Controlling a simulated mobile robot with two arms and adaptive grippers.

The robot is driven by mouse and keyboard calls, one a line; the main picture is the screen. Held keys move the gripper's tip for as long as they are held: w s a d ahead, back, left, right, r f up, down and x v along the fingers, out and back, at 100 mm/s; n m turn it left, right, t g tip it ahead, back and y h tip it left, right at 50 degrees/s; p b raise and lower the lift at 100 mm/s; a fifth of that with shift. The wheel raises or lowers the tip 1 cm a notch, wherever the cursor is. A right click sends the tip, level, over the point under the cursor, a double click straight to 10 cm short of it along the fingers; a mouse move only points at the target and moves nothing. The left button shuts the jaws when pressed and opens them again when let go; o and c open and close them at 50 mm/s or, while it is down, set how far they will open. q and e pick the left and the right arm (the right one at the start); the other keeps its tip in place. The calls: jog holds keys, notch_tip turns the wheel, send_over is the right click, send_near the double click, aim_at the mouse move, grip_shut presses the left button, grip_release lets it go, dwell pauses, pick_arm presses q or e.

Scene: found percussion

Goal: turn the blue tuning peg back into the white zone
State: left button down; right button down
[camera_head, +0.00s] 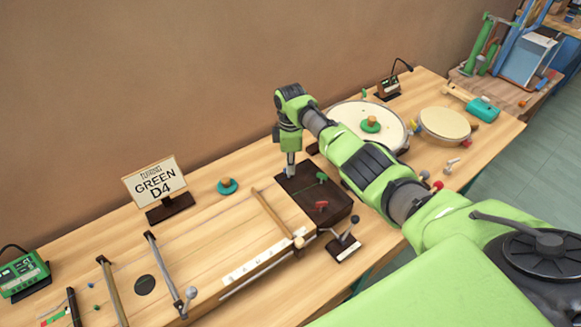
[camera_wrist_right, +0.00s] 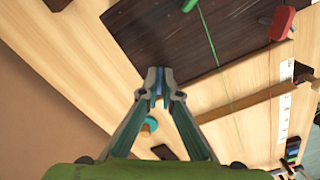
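The dark peg board (camera_head: 300,186) lies at the right end of the long wooden stringed instrument. It carries a green peg (camera_head: 321,176) and a red peg (camera_head: 321,205), which also shows in the right wrist view (camera_wrist_right: 282,22). I see no clear blue peg; the spot under my right gripper is hidden. My right gripper (camera_head: 290,173) points down at the board's far left corner. In the wrist view its fingertips (camera_wrist_right: 158,76) are close together, with a narrow bluish strip between them. I cannot tell whether that is the peg. My left gripper is not in view.
A sign (camera_head: 155,181) reading "GREEN D4" stands behind the instrument, and a green tuner box (camera_head: 24,276) is at far left. A teal knob (camera_head: 228,187) lies left of the board. Round drums (camera_head: 445,126) stand beyond my right arm. A small lever stand (camera_head: 343,246) is in front.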

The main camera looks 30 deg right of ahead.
jog(key=shift+w+r+n, duration=0.15)
jog(key=shift+n, duration=0.35)
jog(key=c, duration=2.3)
grip_release()
notch_tip(320, 180, up, 12)
